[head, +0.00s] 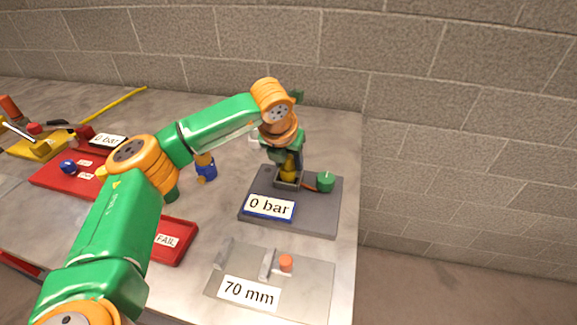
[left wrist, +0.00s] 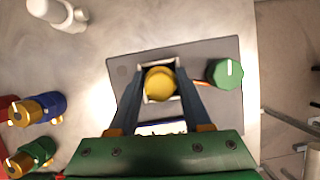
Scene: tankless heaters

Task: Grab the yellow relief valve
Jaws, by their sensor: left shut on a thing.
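The yellow relief valve (head: 289,172) stands in the square socket of a dark grey test plate (head: 315,218). In the left wrist view its round yellow top (left wrist: 160,83) shows between the two fingers. My left gripper (head: 288,165) is above the plate, with its fingers reaching down on both sides of the valve. The left gripper (left wrist: 161,92) is shut on the valve, which is still at the socket. The lower part of the valve is hidden by the socket and fingers. My right gripper is not in view.
A green knob (head: 326,182) sits right beside the socket, and a "0 bar" sign (head: 270,207) is in front. A blue valve (head: 206,168) stands to the left. A red FAIL tray (head: 180,238) and a "70 mm" gauge plate (head: 318,295) lie nearer.

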